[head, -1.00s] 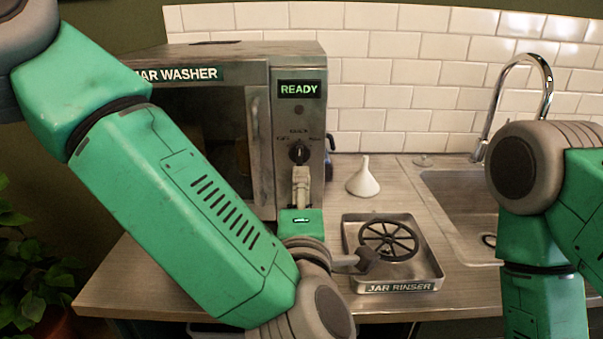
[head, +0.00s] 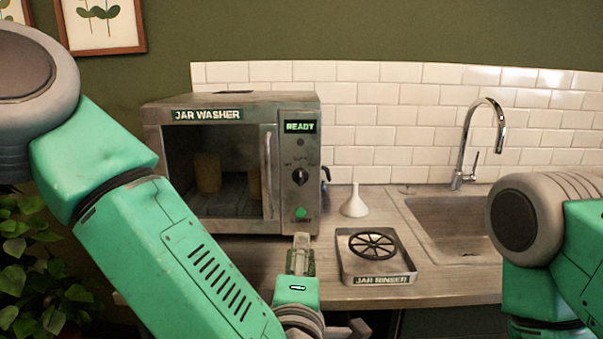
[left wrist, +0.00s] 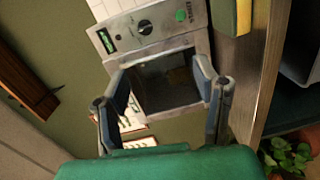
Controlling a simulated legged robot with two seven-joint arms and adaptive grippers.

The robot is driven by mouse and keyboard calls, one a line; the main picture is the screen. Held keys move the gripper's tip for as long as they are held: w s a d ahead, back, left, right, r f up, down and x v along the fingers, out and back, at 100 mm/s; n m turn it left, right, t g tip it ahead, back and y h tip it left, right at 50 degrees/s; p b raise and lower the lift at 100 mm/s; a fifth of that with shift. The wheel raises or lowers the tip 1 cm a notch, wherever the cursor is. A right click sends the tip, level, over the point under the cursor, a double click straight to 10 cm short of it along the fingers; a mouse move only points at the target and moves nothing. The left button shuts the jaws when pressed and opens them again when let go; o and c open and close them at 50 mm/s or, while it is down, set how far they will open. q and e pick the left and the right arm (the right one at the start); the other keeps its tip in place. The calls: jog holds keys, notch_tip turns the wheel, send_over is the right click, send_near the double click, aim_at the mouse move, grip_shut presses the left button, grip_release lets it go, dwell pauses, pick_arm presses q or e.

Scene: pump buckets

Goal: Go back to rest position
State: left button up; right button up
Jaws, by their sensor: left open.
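My left gripper (head: 301,243) is low in front of the jar washer (head: 232,105), just below its control panel. It is open and empty in the left wrist view (left wrist: 161,78), with the washer's front seen between and beyond its fingers. The washer also shows in that view (left wrist: 180,43). Its display (head: 300,127) reads READY. A dark dial (head: 300,176) and a green button (head: 301,213) are uncovered below the display. The door looks shut, with yellowish jars (head: 208,174) visible inside. My right arm comes in at the right edge; its gripper is out of view.
The jar rinser (head: 378,281) sits on the counter right of my left gripper. A white funnel (head: 354,203) stands behind it. A sink (head: 450,222) with a chrome faucet (head: 497,118) is at the right. A leafy plant (head: 30,270) is at the lower left.

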pick_arm(q)
jog(key=s+a+f+m+g+h, duration=0.1)
jog(key=s+a+f+m+g, duration=0.15)
jog(key=f, duration=0.55)
jog(key=s+a+f+m+g, duration=0.2)
jog(key=a+f+m+g, duration=0.15)
jog(key=f, duration=0.45)
jog(key=s+a+f+m+g+h, duration=0.15)
jog(key=a+f+m, duration=0.25)
jog(key=f, duration=0.5)
jog(key=s+a+f+m+g+y, duration=0.1)
jog(key=s+a+f+m+g, duration=0.2)
jog(key=s+a, duration=0.6)
jog(key=s+a+f+m+g+y, duration=0.2)
jog(key=s+a+f+m+g, duration=0.2)
jog(key=s, duration=0.8)
jog(key=a+f+g, duration=0.2)
jog(key=a+f, duration=0.2)
jog(key=a, duration=0.1)
jog(key=shift+w+f, duration=0.1)
jog(key=shift+w, duration=0.1)
